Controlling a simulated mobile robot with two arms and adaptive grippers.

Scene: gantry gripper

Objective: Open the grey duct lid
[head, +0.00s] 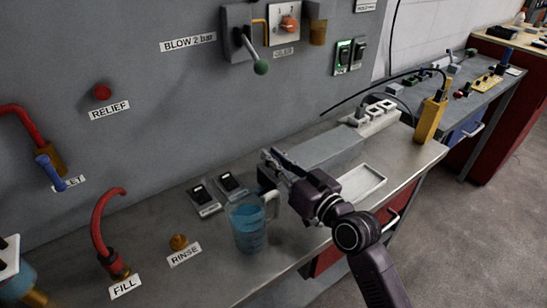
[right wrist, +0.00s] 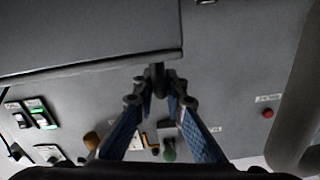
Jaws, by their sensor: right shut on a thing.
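The grey duct (head: 335,147) is a long box on the bench along the panel, in the middle of the head view. In the right wrist view the grey duct lid (right wrist: 90,38) is a broad dark plate filling the upper left. A small dark knob (right wrist: 157,76) sits at its edge near one corner. My right gripper (head: 272,166) is at the duct's left end, and its fingers (right wrist: 158,95) are closed around the knob. I cannot tell from these views whether the lid is raised. My left gripper is not in view.
A clear mug of blue liquid (head: 248,228) stands just left of my right gripper. A white tray (head: 360,184) lies right of the duct. A green-knobbed lever (head: 261,67) juts from the panel.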

